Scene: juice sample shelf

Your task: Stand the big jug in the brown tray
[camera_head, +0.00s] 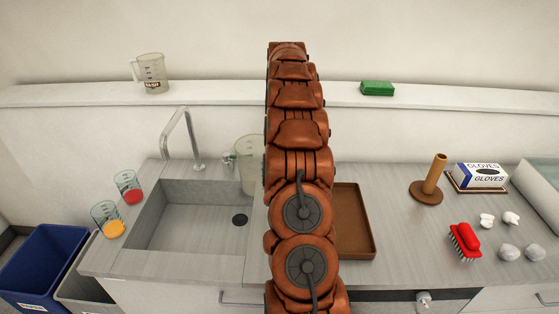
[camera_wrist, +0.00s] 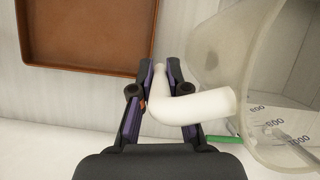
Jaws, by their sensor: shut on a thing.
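The big jug (camera_head: 247,165) is clear, with measuring marks. In the head view it appears upright at the back right of the sink, partly hidden behind my arm. In the wrist view its clear body (camera_wrist: 262,75) fills the right side, and its thick white handle (camera_wrist: 205,106) runs between my fingers. My gripper (camera_wrist: 160,78) is shut on this handle; in the head view my arm hides it. The brown tray (camera_head: 372,232) lies flat on the counter to the right of my arm, which covers its left part. The empty tray (camera_wrist: 85,58) also shows at upper left in the wrist view.
The sink (camera_head: 180,222) with its tap (camera_head: 182,125) lies left of my arm. Two beakers (camera_head: 127,187) (camera_head: 107,219) stand left of it. A brown post (camera_head: 433,178), glove box (camera_head: 480,177) and red brush (camera_head: 465,240) are right of the tray. A WASH jug (camera_head: 151,73) stands on the shelf.

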